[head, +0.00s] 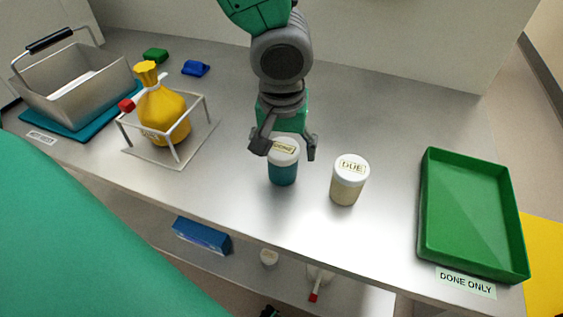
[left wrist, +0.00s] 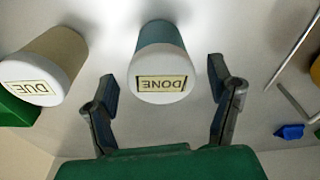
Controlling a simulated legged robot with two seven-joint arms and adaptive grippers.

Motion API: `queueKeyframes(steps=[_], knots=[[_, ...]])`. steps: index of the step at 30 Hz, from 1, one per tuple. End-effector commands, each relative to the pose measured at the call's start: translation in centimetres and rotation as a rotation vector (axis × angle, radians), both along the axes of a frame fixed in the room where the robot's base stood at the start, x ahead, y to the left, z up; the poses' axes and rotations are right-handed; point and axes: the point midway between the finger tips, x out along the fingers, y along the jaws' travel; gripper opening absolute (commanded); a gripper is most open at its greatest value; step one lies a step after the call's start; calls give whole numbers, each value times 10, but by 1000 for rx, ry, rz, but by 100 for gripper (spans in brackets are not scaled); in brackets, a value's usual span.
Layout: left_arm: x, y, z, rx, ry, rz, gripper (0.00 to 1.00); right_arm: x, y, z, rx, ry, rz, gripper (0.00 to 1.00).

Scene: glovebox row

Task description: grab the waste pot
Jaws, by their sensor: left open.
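A pot with a teal body and a white lid labelled DONE (head: 283,172) stands upright on the steel bench. A second pot with a beige body and a white lid labelled DUE (head: 348,182) stands to its right. No label in view reads waste. My left gripper (head: 285,151) is open at the DONE pot, its fingers on either side of the lid. In the left wrist view the DONE pot (left wrist: 163,75) sits between and beyond the open fingers, with gaps on both sides; the DUE pot (left wrist: 42,70) is outside them, at left. My right gripper is not in view.
A green tray (head: 428,215) marked DONE ONLY is at the bench's right end. A yellow tied bag (head: 163,108) sits in a wire stand at left, near a handled metal bin (head: 75,85). Green (head: 155,55) and blue (head: 195,68) blocks lie behind. A lower shelf holds a blue box (head: 202,236).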

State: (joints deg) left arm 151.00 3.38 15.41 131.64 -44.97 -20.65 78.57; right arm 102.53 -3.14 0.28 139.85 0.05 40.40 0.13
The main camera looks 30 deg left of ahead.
Motion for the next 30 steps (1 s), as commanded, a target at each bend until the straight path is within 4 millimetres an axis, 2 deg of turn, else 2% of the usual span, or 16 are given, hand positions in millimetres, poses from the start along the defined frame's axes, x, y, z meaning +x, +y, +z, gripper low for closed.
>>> queueKeyframes(steps=[4, 9, 17, 18, 20, 21, 23, 30], knots=[[1, 5, -26, 1, 5, 0, 75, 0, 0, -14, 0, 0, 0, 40], [3, 7, -45, 1, 3, -1, 75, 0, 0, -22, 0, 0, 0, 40], [3, 8, -47, 0, 1, -1, 75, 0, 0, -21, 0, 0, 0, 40], [4, 8, -47, 0, 1, -1, 71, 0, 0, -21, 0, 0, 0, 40], [4, 8, -47, 0, 1, 0, 50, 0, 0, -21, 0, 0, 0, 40], [4, 8, -47, 0, 1, 0, 36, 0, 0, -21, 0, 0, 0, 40], [4, 8, -47, 1, 1, -1, 18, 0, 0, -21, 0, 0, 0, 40], [4, 8, -47, 0, 2, 0, 17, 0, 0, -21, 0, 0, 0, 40]])
